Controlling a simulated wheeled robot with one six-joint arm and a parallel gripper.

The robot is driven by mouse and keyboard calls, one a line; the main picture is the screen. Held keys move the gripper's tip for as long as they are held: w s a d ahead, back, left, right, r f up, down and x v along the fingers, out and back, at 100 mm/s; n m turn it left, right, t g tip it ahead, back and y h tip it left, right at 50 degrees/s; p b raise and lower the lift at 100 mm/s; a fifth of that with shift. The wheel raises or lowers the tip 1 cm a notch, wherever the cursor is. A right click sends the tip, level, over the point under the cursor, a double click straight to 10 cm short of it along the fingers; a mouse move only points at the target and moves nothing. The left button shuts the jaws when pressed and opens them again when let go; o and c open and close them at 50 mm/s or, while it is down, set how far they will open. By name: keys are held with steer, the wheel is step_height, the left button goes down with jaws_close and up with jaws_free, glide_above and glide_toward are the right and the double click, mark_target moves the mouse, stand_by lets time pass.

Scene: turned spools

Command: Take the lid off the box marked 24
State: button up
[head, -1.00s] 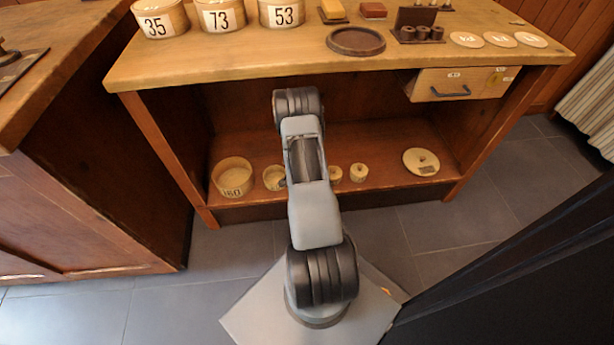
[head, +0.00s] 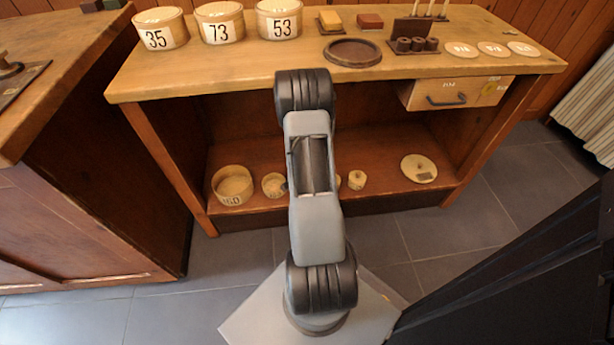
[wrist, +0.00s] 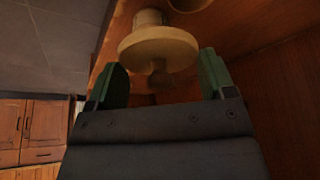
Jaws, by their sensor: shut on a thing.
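My gripper (wrist: 163,80) shows in the wrist view with its two green fingertips on either side of a pale round wooden lid (wrist: 158,46). It is shut on this lid, and a small darker knob sticks out towards the palm. A narrower pale cylinder shows beyond the lid. I cannot tell whether the two touch. No number 24 is legible in either view. In the head view my arm hides my gripper and whatever it holds.
The low shelf holds an open round box marked 160 (head: 234,187), a smaller round box (head: 273,186), a small spool-like piece (head: 357,180) and a disc (head: 418,168). Boxes marked 35 (head: 155,40), 73 (head: 219,34) and 53 (head: 281,31) stand on the bench top (head: 230,70). A drawer (head: 480,92) hangs right.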

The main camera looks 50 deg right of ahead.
steer(key=s+a+r, duration=0.3)
steer(key=s+r, duration=0.3)
steer(key=s, duration=0.2)
steer(key=shift+r, duration=0.25)
steer(key=shift+a, duration=0.1)
stand_by(0.5)
